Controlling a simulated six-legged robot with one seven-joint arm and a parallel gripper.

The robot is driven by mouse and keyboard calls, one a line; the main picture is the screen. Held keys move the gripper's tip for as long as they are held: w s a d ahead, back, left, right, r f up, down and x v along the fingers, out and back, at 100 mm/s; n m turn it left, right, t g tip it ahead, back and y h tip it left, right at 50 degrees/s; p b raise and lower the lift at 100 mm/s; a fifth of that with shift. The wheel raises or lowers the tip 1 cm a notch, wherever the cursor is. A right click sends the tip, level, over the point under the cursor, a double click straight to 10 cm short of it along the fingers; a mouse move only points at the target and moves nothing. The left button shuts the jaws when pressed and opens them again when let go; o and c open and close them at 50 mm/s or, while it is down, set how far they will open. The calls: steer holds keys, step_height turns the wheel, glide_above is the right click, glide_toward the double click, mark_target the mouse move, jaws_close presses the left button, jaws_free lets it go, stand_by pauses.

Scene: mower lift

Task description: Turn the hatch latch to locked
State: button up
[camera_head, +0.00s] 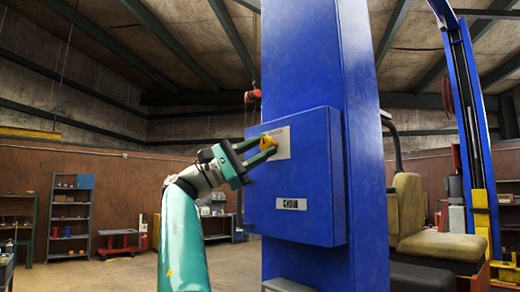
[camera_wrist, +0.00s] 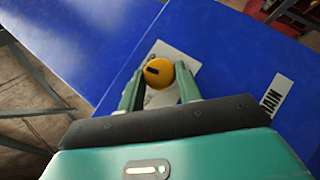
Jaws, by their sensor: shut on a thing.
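The hatch latch (camera_head: 266,143) is a yellow round knob on a light metal plate (camera_head: 282,142) on the upper front of a blue box. In the wrist view the knob (camera_wrist: 158,73) shows a short black mark on its face, pointing to the left. My gripper (camera_head: 266,149) is at the plate with its two teal fingers on either side of the knob, shut on it. In the wrist view the fingers (camera_wrist: 159,88) flank the knob, and the plate behind it is partly hidden by them. I cannot read any lock wording on the plate.
The blue box (camera_head: 325,165) is fixed to a tall blue column (camera_head: 305,55). A small label (camera_head: 291,204) sits low on the box. A yellow seat (camera_head: 420,225) is right of the column. Shelves (camera_head: 70,215) stand far left, with open floor before them.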

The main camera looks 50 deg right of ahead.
stand_by(0.5)
steer(key=o, duration=1)
steer(key=shift+c, duration=0.2)
steer(key=shift+w, duration=0.1)
steer(key=v, duration=1.3)
steer(key=shift+a+f, duration=0.2)
steer(key=shift+a, duration=0.1)
steer(key=shift+w, duration=0.15)
